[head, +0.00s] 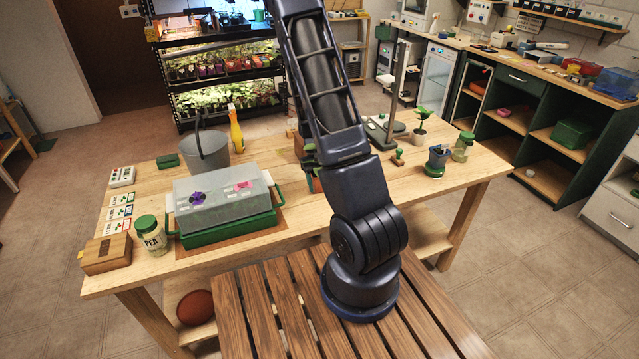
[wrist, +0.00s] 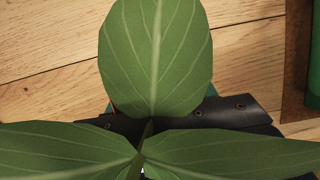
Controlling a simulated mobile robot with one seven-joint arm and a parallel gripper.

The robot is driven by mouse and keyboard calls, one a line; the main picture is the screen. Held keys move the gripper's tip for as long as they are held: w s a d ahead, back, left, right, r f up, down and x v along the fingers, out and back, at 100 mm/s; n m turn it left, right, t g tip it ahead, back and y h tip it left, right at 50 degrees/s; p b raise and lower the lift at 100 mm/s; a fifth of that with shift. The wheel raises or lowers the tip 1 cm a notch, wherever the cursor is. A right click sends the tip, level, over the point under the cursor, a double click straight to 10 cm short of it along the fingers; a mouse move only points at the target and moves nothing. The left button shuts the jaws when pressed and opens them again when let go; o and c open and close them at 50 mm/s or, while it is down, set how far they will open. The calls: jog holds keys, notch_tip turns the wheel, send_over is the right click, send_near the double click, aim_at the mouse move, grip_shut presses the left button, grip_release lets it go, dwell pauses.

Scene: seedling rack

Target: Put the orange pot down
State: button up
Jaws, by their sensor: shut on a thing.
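My gripper (wrist: 180,122) is shut on the pot of a broad-leaved seedling (wrist: 155,55). Its large green leaves spread over the jaws in the wrist view and hide almost all of the pot. In the head view my arm covers most of the gripper; a little green and orange-red (head: 316,186) shows at the arm's left edge, apparently the held plant and pot. They are over the wooden table (head: 285,215), to the right of the green tray. I cannot tell whether the pot touches the table.
The green tray (head: 215,238) with a clear cover stands on a brown mat (wrist: 294,75), close by. A grey bucket (head: 205,152) and yellow bottle (head: 236,130) stand behind.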

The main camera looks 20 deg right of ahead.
jog(key=o, duration=1.1)
jog(key=shift+f, duration=0.1)
jog(key=shift+c, duration=0.2)
jog(key=v, duration=1.2)
jog(key=s+a+r+t, duration=0.2)
jog(key=s+r, duration=0.3)
jog(key=r, duration=0.4)
jog(key=s+a+r+t, duration=0.25)
jog(key=s+r, duration=0.25)
jog(key=r, duration=0.5)
jog(key=s+a+r+t, duration=0.2)
jog(key=s+r+t, duration=0.2)
jog(key=s+r, duration=0.4)
jog(key=shift+s+r+t, duration=0.25)
jog(key=shift+s+t, duration=0.1)
jog(key=shift+s, duration=2.95)
